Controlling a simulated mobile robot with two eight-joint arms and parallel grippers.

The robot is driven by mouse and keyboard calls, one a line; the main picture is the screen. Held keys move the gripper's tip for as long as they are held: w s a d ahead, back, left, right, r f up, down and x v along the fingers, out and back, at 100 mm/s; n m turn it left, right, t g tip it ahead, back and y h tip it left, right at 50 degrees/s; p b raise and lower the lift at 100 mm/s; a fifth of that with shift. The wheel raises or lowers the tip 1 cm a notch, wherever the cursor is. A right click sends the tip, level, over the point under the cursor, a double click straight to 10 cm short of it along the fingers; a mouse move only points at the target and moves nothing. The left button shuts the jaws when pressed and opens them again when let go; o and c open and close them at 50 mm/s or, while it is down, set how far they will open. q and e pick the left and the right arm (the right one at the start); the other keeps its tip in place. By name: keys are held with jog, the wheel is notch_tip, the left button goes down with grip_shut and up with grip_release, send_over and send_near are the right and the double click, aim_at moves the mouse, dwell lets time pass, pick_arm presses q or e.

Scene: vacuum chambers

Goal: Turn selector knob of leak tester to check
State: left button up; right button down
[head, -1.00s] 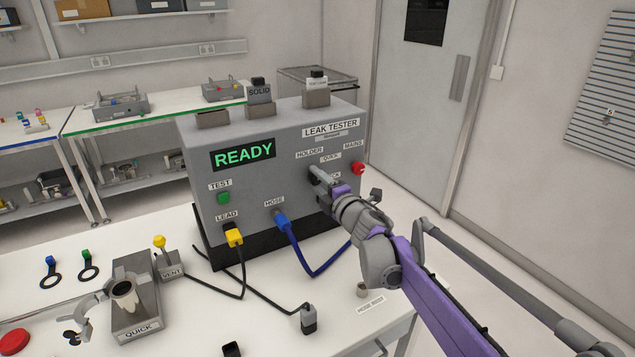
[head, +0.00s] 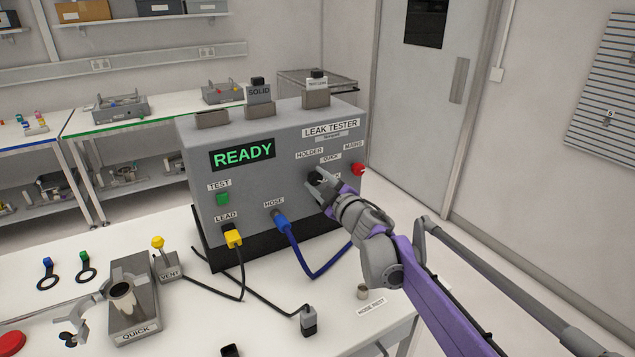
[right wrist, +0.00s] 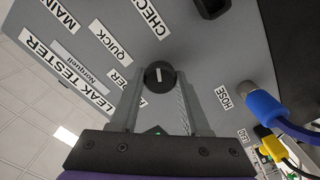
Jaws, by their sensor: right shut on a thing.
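The leak tester (head: 235,185) is a grey box on the white table, with a green READY display. Its black selector knob (head: 316,176) is on the front face and also shows in the right wrist view (right wrist: 160,76). HOLDER, QUICK and CHECK labels lie around it; the CHECK label (right wrist: 150,16) is clear in the wrist view. The knob's white mark stands nearly upright in that view; I cannot tell which label it selects. My right gripper (head: 319,180) is shut on the knob, one finger on each side. My left gripper is not in view.
A blue hose plug (head: 281,221) and a yellow lead plug (head: 233,238) sit in the front face below and left of the knob. A red mains knob (head: 358,170) is close to its right. The QUICK block (head: 146,318) stands at the front left.

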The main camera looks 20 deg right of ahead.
dwell(0.4)
jog(key=shift+c, duration=1.9)
grip_release()
jog(key=shift+s, duration=0.1)
jog(key=s, duration=1)
jog(key=shift+s+d, duration=0.35)
jog(key=shift+d, duration=0.1)
